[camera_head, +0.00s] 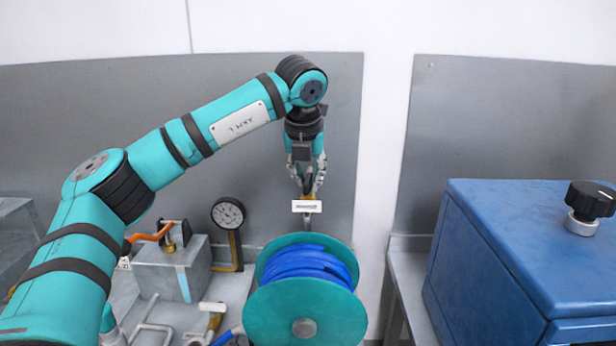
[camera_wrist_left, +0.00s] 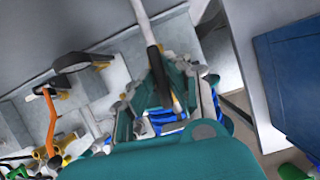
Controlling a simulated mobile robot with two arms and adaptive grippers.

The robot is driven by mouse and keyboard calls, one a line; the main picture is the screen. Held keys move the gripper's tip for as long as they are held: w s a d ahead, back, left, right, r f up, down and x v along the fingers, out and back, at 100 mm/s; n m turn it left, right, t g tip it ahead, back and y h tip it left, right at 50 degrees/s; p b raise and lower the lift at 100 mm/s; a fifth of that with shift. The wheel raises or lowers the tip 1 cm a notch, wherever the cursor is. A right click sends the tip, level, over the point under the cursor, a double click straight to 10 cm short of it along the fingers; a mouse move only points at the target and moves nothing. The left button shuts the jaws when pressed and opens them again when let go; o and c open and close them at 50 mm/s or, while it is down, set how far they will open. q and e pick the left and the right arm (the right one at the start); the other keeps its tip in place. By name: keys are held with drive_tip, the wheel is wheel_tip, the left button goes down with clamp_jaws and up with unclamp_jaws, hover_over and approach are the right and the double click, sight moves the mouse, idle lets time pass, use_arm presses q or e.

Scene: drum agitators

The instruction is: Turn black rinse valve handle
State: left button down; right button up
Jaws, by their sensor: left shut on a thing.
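My left gripper (camera_head: 308,184) points down at a brass valve (camera_head: 307,197) on a pipe above the hose reel, and it is shut. In the left wrist view a slim black handle (camera_wrist_left: 157,72) lies between the fingers of the gripper (camera_wrist_left: 172,100), so I take it as the black rinse valve handle. In the head view the fingers hide most of this handle. A white label (camera_head: 306,206) hangs just below the fingertips. I cannot tell how far the handle is turned. My right gripper is not in view.
A teal reel (camera_head: 305,315) with blue hose stands right below the gripper. A round gauge (camera_head: 228,213) and an orange-handled valve (camera_head: 150,234) are to the left. A blue box (camera_head: 530,240) with a black knob (camera_head: 590,200) stands at the right. Grey panels close off the back.

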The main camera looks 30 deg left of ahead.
use_arm(q)
drive_tip(key=shift+a+m+h, duration=0.1)
drive_tip(key=shift+m+h, duration=0.4)
drive_tip(key=shift+m, duration=0.7)
drive_tip(key=shift+r+m+h, duration=0.1)
drive_tip(key=shift+m+h, duration=0.2)
drive_tip(key=shift+m, duration=0.6)
drive_tip(key=m+h+p, duration=0.1)
drive_tip(key=m+p, duration=0.1)
drive_tip(key=m, duration=0.1)
drive_tip(key=shift+r+m+h, duration=0.1)
drive_tip(key=shift+m+h, duration=0.2)
drive_tip(key=shift+m, duration=0.1)
drive_tip(key=m+h+p, duration=0.1)
drive_tip(key=m+p, duration=0.2)
drive_tip(key=m, duration=0.1)
drive_tip(key=shift+w+a+r+g+p, duration=0.1)
drive_tip(key=shift+g+p, duration=0.3)
drive_tip(key=shift+m+g+h+p, duration=0.35)
drive_tip(key=shift+m+p, duration=0.55)
drive_tip(key=shift+m, duration=0.3)
drive_tip(key=shift+m+g+h+p, duration=0.35)
drive_tip(key=shift+m+p, duration=0.5)
drive_tip(key=shift+m, duration=0.35)
drive_tip(key=shift+f, duration=0.2)
drive_tip(key=c, duration=1.3)
unclamp_jaws()
drive_tip(key=shift+c, duration=0.2)
drive_tip(key=shift+a, duration=0.1)
